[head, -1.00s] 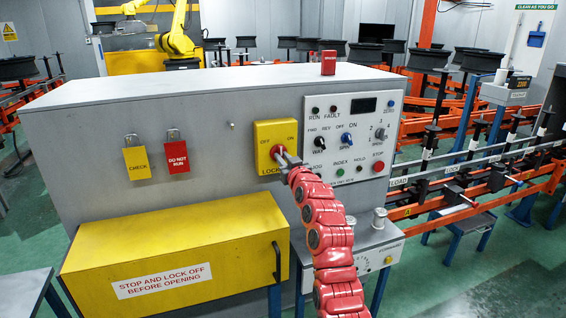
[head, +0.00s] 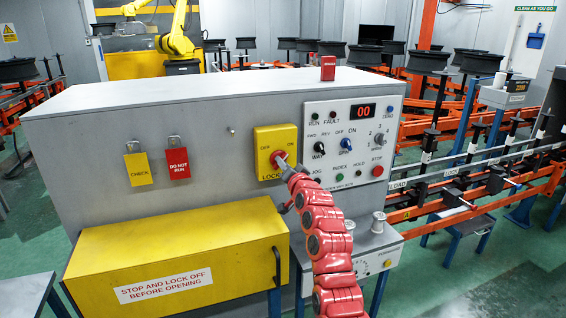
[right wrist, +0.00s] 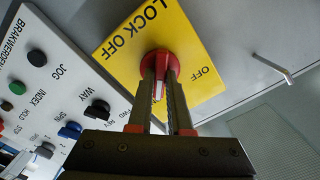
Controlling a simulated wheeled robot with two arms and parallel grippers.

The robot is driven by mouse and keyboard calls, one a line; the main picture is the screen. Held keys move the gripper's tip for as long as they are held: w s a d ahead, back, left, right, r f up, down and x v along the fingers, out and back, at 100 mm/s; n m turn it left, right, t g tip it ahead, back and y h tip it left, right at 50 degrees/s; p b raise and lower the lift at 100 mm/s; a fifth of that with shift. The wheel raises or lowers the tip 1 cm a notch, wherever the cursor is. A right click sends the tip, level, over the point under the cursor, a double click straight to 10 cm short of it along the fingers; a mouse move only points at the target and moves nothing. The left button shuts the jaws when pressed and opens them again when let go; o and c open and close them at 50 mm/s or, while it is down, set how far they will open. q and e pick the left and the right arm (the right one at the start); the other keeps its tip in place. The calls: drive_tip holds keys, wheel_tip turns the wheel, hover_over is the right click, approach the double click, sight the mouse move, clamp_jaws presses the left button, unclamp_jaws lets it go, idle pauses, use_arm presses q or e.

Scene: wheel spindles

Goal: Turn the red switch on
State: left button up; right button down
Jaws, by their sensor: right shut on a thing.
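The red switch (head: 278,156) is a round knob on a yellow plate (head: 264,141) marked OFF, ON and LOCK OFF, on the front of the grey cabinet. My right gripper (head: 284,164) is at the plate and covers part of the knob. In the right wrist view, its two fingers (right wrist: 160,84) are shut on the red switch (right wrist: 158,60), one on each side of its grip. A white mark shows on the grip between the fingers. The ON label is hidden in that view. The left gripper is not in view.
A white control panel (head: 326,186) with knobs and a lit red "00" display (head: 363,111) is right of the plate. A yellow CHECK tag (head: 138,169) and a red DO NOT RUN tag (head: 178,163) hang left. A yellow guard (head: 180,235) juts out below.

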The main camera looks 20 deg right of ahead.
drive_tip(key=shift+m, duration=0.4)
drive_tip(key=c, duration=0.8)
unclamp_jaws()
drive_tip(key=shift+c, duration=0.2)
drive_tip(key=s+b, duration=0.3)
drive_tip(key=s, duration=1.4)
drive_tip(key=shift+s+d+b, duration=0.2)
drive_tip(key=shift+d+b, duration=0.1)
drive_tip(key=shift+b, duration=0.05)
